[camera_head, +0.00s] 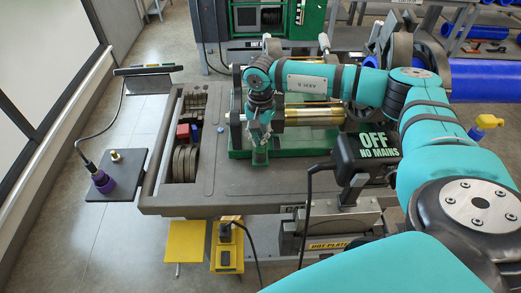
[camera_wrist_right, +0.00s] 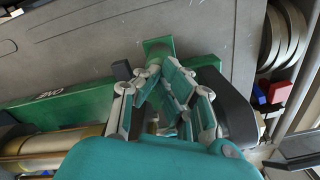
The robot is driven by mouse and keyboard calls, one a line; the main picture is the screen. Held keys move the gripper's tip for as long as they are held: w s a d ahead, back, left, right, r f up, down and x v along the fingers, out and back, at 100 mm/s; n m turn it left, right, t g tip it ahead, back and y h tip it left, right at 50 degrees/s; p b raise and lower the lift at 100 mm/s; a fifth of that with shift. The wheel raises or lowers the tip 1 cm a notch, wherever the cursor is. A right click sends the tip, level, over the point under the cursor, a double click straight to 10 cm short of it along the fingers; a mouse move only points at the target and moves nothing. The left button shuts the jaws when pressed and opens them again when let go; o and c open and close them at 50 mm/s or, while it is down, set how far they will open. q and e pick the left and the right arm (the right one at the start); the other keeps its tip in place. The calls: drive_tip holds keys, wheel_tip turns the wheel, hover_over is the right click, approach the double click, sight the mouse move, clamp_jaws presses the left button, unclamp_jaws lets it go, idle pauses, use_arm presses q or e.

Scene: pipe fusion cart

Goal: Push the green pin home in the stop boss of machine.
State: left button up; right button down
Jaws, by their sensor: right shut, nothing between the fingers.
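The machine is a green frame (camera_head: 235,154) with brass-coloured rods (camera_head: 300,116) on the grey cart top. A green block (camera_head: 260,157), which looks like the stop boss, stands at the frame's front edge. It also shows in the wrist view (camera_wrist_right: 158,46), just beyond my fingertips. My right gripper (camera_head: 260,142) points down right over this block; in the wrist view (camera_wrist_right: 163,78) its fingers are shut and empty. I cannot tell whether the fingertips touch the block. I cannot make out the green pin apart from the block and the fingers. My left gripper is out of view.
A recessed tray (camera_head: 180,135) with grey rings, a red block (camera_head: 183,132) and a blue piece lies left of the machine. A black box marked OFF NO MAINS (camera_head: 368,150) stands close on the right. The grey cart top (camera_head: 225,185) in front is clear.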

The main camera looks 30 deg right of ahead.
drive_tip(key=shift+r+p, duration=1.95)
drive_tip(key=shift+r, duration=1.45)
